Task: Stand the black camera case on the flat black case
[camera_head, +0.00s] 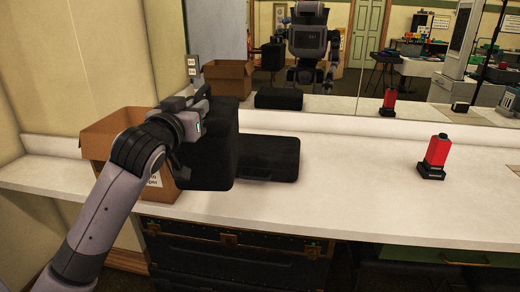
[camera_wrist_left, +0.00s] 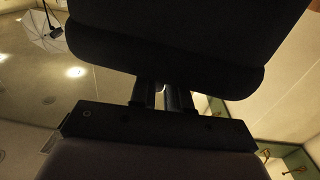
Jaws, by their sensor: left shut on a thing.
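My left gripper (camera_head: 203,102) is shut on the black camera case (camera_head: 212,152), at its upper part. The camera case is a bulky dark block, upright, left of the flat black case (camera_head: 270,157). The flat case lies on the white counter with its handle side toward the front. The camera case hides its left end, and I cannot tell whether the two touch. In the left wrist view, the camera case (camera_wrist_left: 175,45) fills the top, beyond my gripper's fingers (camera_wrist_left: 163,95). My right gripper is not directly in view.
An open cardboard box (camera_head: 105,130) stands at the left, behind my left arm. A red device on a black base (camera_head: 436,155) stands at the right. The white counter (camera_head: 350,180) is clear between it and the flat case. A mirror (camera_head: 345,75) runs along the back.

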